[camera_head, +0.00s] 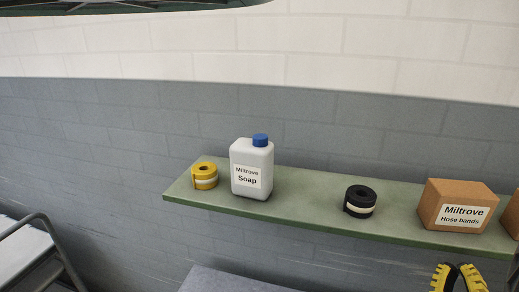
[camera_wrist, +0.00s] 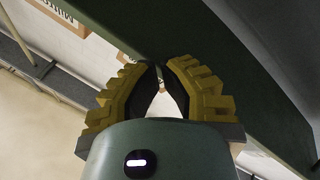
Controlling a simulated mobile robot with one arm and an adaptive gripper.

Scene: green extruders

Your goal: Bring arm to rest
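My gripper (camera_head: 458,268) shows at the lower right of the head view, in front of and below the shelf's front edge. Its yellow ribbed fingers with dark inner pads also show in the wrist view (camera_wrist: 160,68). The fingertips come together at the top, with a narrow gap lower between the pads. I see nothing held between them. The gripper's grey-green body fills the bottom middle of the wrist view.
A green shelf (camera_head: 290,214) on the wall holds a yellow tape roll (camera_head: 205,176), a white soap bottle (camera_head: 252,168), a black tape roll (camera_head: 360,201) and a hose-bands box (camera_head: 456,205). Another box (camera_head: 513,214) is cut off at right. A metal-framed piece (camera_head: 25,250) stands lower left.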

